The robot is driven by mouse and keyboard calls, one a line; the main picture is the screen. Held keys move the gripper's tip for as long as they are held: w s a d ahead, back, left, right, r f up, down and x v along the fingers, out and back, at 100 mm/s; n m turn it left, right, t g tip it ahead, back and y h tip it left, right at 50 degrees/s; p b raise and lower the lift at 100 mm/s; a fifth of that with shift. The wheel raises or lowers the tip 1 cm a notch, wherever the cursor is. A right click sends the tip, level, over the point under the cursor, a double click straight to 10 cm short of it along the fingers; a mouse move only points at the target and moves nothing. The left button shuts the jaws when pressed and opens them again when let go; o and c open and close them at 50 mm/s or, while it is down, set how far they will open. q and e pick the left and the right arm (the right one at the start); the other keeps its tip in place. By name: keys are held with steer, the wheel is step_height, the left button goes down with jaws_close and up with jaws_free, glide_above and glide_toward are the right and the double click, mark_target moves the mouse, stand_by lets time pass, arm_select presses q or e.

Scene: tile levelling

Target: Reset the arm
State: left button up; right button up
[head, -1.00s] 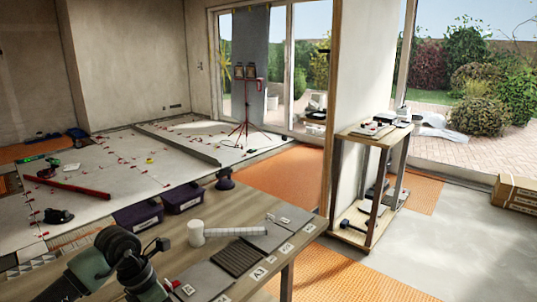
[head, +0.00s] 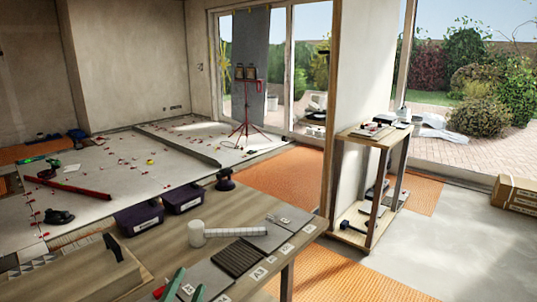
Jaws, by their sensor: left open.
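My left gripper (head: 190,279) shows at the bottom edge of the head view, with only its two green fingers in the picture. The fingers are apart with nothing seen between them, over or in front of the workbench's (head: 165,245) near edge by the labelled grey tiles. The rest of the left arm is out of the frame. My right gripper is not in view.
The bench holds a wooden block with a dark handle (head: 113,248), a white cylinder (head: 196,233), a dark ribbed tile (head: 239,258), purple bins (head: 139,218) and a dark suction-cup-like tool (head: 225,180). A wooden shelf unit (head: 372,190) stands to the right.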

arm_select(q)
steer(key=s+a+f+n+g+y, duration=0.25)
steer(key=s+f+g, duration=0.2)
steer(key=f, duration=0.25)
steer(key=s+a+f+n+g+y, duration=0.1)
steer(key=s+a+f+n+g, duration=0.25)
steer(key=s+f, duration=0.35)
steer(key=s+d+f+n+g+h, duration=0.15)
steer(key=s+f+g, duration=0.25)
steer(key=s, duration=0.4)
steer(key=s+d+f+n+g+h, duration=0.1)
steer(key=s+f+n+g, duration=0.2)
steer(key=s, duration=0.5)
step_height(320, 180, down, 25)
steer(key=m+g+p, duration=0.1)
steer(key=m+p, duration=0.1)
steer(key=s+a+f+g+p, duration=0.1)
steer(key=s+a+f, duration=0.2)
steer(key=s+f, duration=1.3)
steer(key=shift+s+g+y, duration=0.3)
steer(key=shift+s, duration=0.8)
